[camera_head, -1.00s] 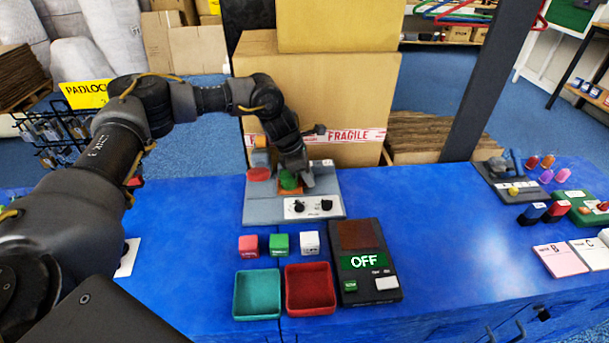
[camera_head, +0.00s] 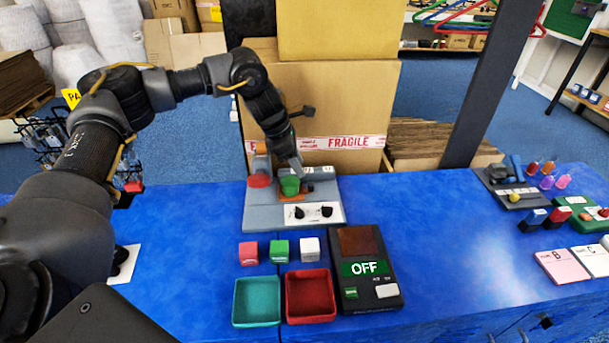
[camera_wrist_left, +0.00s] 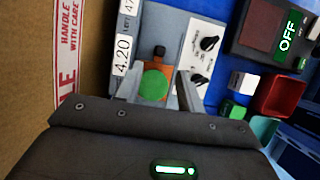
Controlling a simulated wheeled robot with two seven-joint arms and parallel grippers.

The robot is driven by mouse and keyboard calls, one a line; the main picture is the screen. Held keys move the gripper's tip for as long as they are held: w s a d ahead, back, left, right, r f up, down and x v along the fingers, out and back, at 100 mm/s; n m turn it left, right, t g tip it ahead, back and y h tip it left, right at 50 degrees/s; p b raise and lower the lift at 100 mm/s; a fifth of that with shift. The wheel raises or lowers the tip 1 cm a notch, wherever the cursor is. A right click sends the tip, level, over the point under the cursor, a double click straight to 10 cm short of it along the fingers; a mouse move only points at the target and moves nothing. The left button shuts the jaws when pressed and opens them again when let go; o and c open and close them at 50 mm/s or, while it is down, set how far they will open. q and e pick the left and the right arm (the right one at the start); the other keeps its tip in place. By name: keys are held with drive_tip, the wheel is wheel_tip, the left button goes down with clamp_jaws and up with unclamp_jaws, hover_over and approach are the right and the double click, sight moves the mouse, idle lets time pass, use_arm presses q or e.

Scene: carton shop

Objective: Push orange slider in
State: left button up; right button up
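The orange slider (camera_head: 293,197) is a small flat orange piece on the grey fixture (camera_head: 262,216) at the middle of the table. A green round part (camera_head: 290,185) stands on it. In the left wrist view the orange slider (camera_wrist_left: 168,62) shows beside the green disc (camera_wrist_left: 153,85), with a dark knob at its end. My left gripper (camera_head: 297,168) is over the fixture, close to the green part. In its wrist view, the fingers (camera_wrist_left: 160,90) are apart on either side of the green disc, with a gap visible on one side. Contact is unclear. My right gripper is not in view.
A red round part (camera_head: 260,181) stands left of the green one. Large cartons (camera_head: 330,110) rise behind the fixture. In front lie small cubes (camera_head: 279,251), teal (camera_head: 236,310) and red (camera_head: 290,312) trays, and a box reading OFF (camera_head: 390,304).

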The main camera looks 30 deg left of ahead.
use_arm(q)
drive_tip(key=v, duration=0.2)
drive_tip(key=shift+s+a+r, duration=0.1)
drive_tip(key=shift+a+r, duration=0.1)
drive_tip(key=shift+r, duration=0.35)
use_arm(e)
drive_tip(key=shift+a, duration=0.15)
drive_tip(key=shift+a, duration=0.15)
